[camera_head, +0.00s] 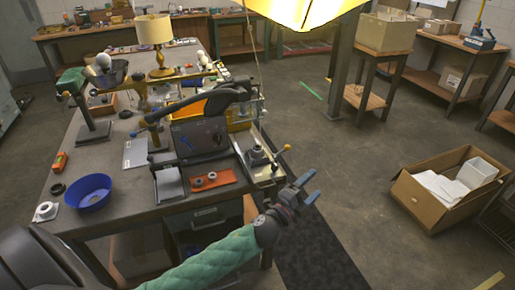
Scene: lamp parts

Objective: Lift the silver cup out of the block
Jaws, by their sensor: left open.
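My left gripper (308,188), with blue fingertips, is at the end of the green-sleeved arm, off the front right corner of the workbench (115,165). Its jaws are apart with nothing seen between them. A small grey metallic piece (257,155) stands on a pale plate at the bench's right edge, to the left of and beyond the gripper. It may be the silver cup in its block, but it is too small to tell. The gripper is apart from it. My right gripper is not in view.
A blue bowl (88,191), an orange tray (212,180) with small rings, and a dark machine (200,130) are on the bench. A lamp (155,35) stands at the back. An open carton (445,190) is on the floor at right, with free floor between.

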